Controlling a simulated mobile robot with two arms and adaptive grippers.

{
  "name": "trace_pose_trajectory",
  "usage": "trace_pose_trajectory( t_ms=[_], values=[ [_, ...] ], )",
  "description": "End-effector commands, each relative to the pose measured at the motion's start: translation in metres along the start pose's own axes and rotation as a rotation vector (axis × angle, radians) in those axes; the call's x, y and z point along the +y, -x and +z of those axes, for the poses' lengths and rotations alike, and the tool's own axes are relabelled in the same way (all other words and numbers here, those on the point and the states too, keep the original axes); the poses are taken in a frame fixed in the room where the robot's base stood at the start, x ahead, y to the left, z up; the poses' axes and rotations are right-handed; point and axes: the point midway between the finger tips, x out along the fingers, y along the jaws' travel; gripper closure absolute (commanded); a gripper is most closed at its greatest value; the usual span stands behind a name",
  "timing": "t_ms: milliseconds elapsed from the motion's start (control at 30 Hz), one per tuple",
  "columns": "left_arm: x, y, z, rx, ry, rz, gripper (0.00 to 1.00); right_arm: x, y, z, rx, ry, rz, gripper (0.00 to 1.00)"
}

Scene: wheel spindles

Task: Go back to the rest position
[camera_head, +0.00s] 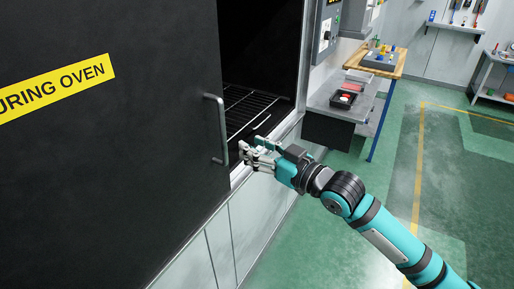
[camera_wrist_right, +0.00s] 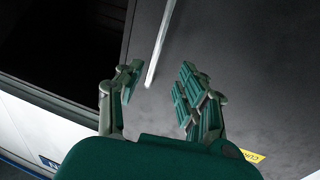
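My right gripper (camera_head: 258,156) is in front of the curing oven, just right of the lower end of the door handle (camera_head: 216,128). In the right wrist view the right gripper (camera_wrist_right: 158,98) has its fingers spread with nothing between them. The handle (camera_wrist_right: 160,45) shows there beyond the fingertips, and no finger is closed on it. The dark oven door (camera_head: 110,130) stands partly open, with the opening on its right. My left gripper is not in either view.
Inside the opening is a wire rack (camera_head: 250,108). The oven's frame edge (camera_head: 285,128) is close to the right gripper. A grey bench with a black tray (camera_head: 345,99) and a wooden-topped table (camera_head: 398,66) stand to the right. Green floor (camera_head: 385,155) there is open.

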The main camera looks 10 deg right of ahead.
Motion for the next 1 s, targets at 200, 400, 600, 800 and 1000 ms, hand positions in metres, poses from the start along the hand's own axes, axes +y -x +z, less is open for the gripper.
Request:
trace_pose_trajectory(
  t_ms=[200, 400, 600, 800, 1000],
  values=[
    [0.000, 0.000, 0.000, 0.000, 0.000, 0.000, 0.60, 0.000, 0.004, 0.000, 0.001, -0.001, 0.000, 0.62],
    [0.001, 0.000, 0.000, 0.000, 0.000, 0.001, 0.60, 0.003, 0.003, 0.004, -0.004, -0.005, 0.007, 0.62],
    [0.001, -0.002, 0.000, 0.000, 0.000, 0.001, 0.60, 0.046, -0.001, 0.078, -0.090, -0.056, 0.124, 0.62],
    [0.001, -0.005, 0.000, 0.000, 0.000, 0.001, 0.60, 0.094, 0.022, 0.221, -0.270, -0.123, 0.300, 0.62],
    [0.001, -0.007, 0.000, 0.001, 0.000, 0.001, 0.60, 0.103, 0.078, 0.365, -0.479, -0.175, 0.424, 0.62]
  ],
)
